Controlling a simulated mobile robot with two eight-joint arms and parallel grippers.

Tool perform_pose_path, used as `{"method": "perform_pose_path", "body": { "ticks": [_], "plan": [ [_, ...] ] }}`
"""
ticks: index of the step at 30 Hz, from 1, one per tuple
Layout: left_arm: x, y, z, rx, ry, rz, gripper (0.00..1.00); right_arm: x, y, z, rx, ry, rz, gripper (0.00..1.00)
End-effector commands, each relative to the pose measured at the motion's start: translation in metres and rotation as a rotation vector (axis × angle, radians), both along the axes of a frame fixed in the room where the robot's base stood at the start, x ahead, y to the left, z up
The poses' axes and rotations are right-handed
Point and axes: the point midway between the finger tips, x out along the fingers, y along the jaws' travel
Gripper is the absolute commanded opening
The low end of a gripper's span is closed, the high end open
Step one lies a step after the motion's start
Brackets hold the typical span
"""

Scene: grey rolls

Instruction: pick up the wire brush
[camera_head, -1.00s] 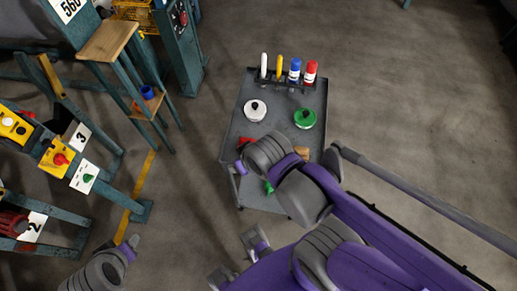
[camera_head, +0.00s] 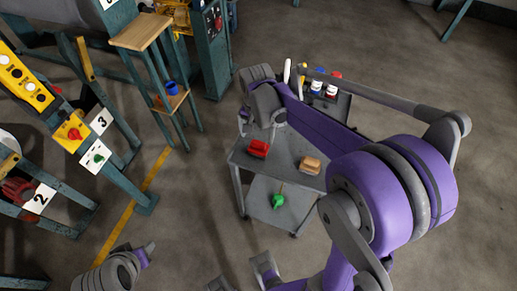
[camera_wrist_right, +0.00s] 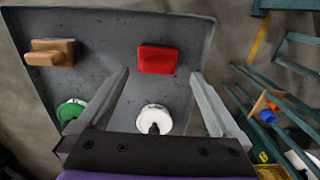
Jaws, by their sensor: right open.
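A tan wooden block (camera_head: 310,165) lies on the grey cart top (camera_head: 290,147), near its right front edge. My right gripper (camera_head: 258,122) is over the cart's left side. In the wrist view its spread fingers (camera_wrist_right: 158,76) are empty, with the red block just beyond them. My left gripper (camera_head: 146,250) shows partly at lower left, its jaws unclear.
A white round item (camera_wrist_right: 155,119) and a green one (camera_wrist_right: 71,110) are on the cart top. Bottles (camera_head: 316,87) stand at its back, partly behind my right arm. A green item (camera_head: 278,200) is on the lower shelf (camera_head: 262,208). Teal stands (camera_head: 118,160) stand left.

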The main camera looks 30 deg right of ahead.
Motion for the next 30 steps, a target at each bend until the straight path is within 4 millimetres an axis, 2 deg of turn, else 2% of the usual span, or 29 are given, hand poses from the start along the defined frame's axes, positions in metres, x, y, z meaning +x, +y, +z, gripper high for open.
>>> {"method": "perform_pose_path", "body": {
  "ticks": [3,11,18,21,28,30],
  "plan": [
    [0.000,0.000,-0.003,0.000,0.001,0.000,0.50,0.000,0.000,-0.020,0.000,0.000,0.002,1.00],
    [-0.001,0.000,-0.005,0.000,0.002,0.000,0.50,0.000,-0.002,-0.041,0.000,-0.001,0.003,1.00],
    [-0.001,0.000,-0.008,0.000,0.003,0.000,0.50,-0.001,-0.005,-0.076,0.000,-0.001,0.004,1.00],
    [-0.001,0.000,-0.008,0.000,0.003,0.000,0.50,-0.001,-0.005,-0.082,-0.001,-0.002,0.004,1.00],
    [-0.001,0.000,-0.008,0.000,0.003,0.000,0.50,-0.001,-0.005,-0.082,0.000,-0.003,0.004,1.00],
    [-0.001,0.000,-0.008,0.000,0.003,0.000,0.50,-0.001,-0.005,-0.082,-0.001,-0.002,0.004,0.87]
  ]
}}
